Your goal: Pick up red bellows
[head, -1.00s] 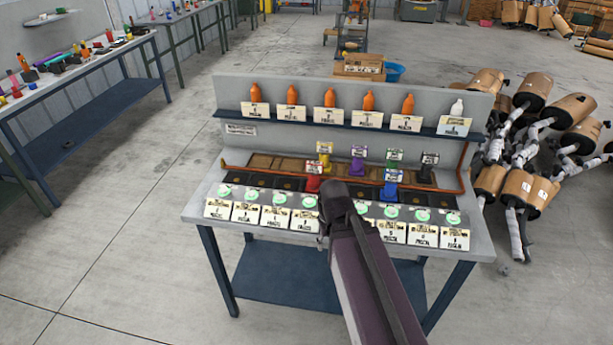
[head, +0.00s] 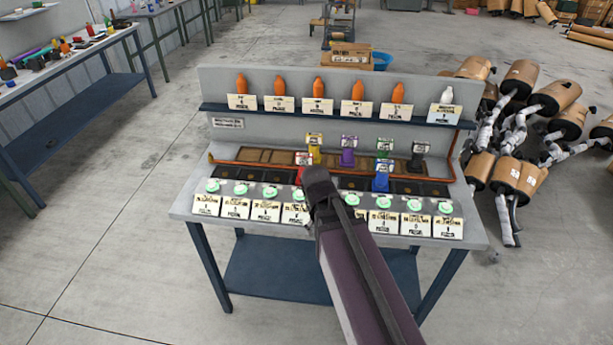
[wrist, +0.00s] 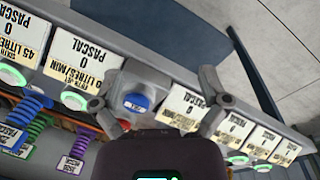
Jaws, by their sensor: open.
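The red bellows (head: 299,175) stands in the dark row of the test bench, left of the middle, in the head view. A white label is on its top, and my arm end covers its right side. My gripper (wrist: 155,98) is open in the wrist view, fingers spread over the bench's front strip. Between them is a grey part with a blue label-like face, which I cannot identify. The fingers are hidden by the arm in the head view.
Yellow (head: 314,152), purple (head: 348,156), green (head: 384,150), black (head: 418,158) and blue (head: 381,181) bellows stand close by. Label cards and green buttons line the front. Orange bottles stand on the back shelf (head: 330,113). Mufflers (head: 520,178) are piled right.

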